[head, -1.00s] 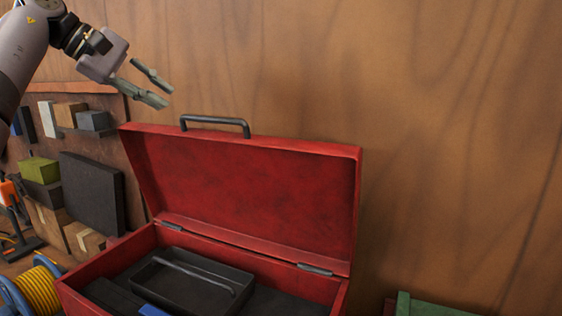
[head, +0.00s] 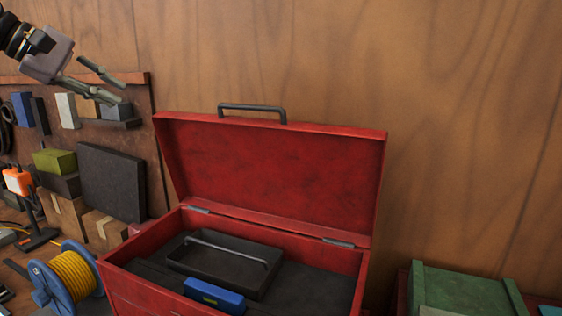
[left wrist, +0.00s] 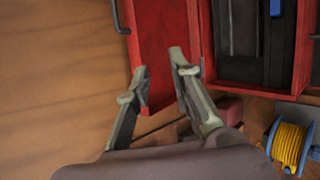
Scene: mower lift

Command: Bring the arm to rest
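My left gripper (head: 110,82) is at the upper left of the head view, in the air left of the toolbox and higher than its lid. Its two fingers are apart with nothing between them. The left wrist view also shows the open fingers (left wrist: 158,64), with the red lid beyond them. The red toolbox (head: 130,277) stands with its lid (head: 275,170) raised and a dark handle (head: 252,108) on top. Inside are a dark tray (head: 220,262) with a bar and a blue item (head: 214,296). My right gripper is not in view.
A blue reel with yellow cord (head: 72,276) stands left of the toolbox. Behind it are cardboard boxes (head: 65,217), a dark panel (head: 112,183) and a shelf with small blocks. A green crate (head: 465,292) is at the lower right. The wooden wall is bare above.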

